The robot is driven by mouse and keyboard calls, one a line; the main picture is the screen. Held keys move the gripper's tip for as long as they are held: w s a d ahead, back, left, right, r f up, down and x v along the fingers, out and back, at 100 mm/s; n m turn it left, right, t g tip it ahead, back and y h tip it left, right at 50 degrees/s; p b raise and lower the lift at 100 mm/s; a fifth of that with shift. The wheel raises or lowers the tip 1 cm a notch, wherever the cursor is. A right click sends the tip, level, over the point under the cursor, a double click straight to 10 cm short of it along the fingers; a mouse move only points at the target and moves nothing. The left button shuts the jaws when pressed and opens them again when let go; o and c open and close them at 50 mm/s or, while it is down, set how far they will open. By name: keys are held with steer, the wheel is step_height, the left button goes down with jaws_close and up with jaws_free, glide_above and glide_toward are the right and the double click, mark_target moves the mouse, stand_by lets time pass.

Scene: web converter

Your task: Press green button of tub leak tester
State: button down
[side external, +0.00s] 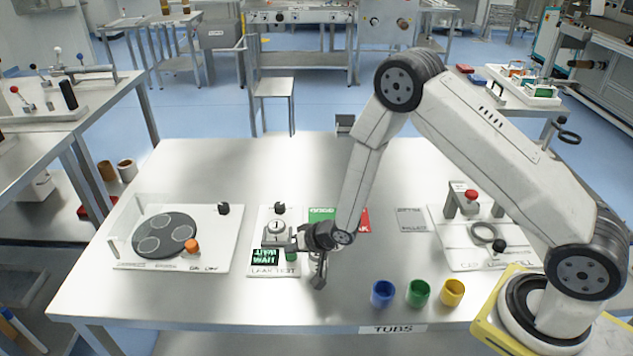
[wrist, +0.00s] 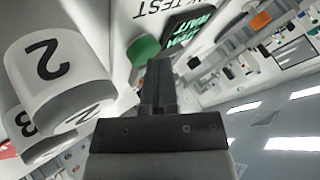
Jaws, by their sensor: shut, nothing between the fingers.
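The leak tester (side external: 262,213) is a white panel marked LEAK TEST on the steel table. Its dark display (side external: 264,257) shows green letters, also visible in the wrist view (wrist: 188,30). The green button (side external: 291,256) is beside the display, partly covered by my gripper (side external: 293,247) in the side view. In the wrist view the round green button (wrist: 142,48) is just left of my shut, empty fingertips (wrist: 159,66). Fingertips and button are very close; I cannot tell whether they touch. A white numbered cylinder (wrist: 55,72) is large at the left of the wrist view.
A panel with a dark disc (side external: 165,236) and an orange knob stands left. Green (side external: 321,214) and red (side external: 364,219) areas lie behind my arm. Blue (side external: 383,293), green (side external: 418,293) and yellow (side external: 452,292) tubs stand front right. A fixture with a red knob (side external: 471,195) is right.

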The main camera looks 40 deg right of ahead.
mark_target(294, 256)
steer(key=shift+r, duration=1)
steer(key=shift+r, duration=0.15)
steer(key=shift+r, duration=2.35)
steer(key=shift+r, duration=0.1)
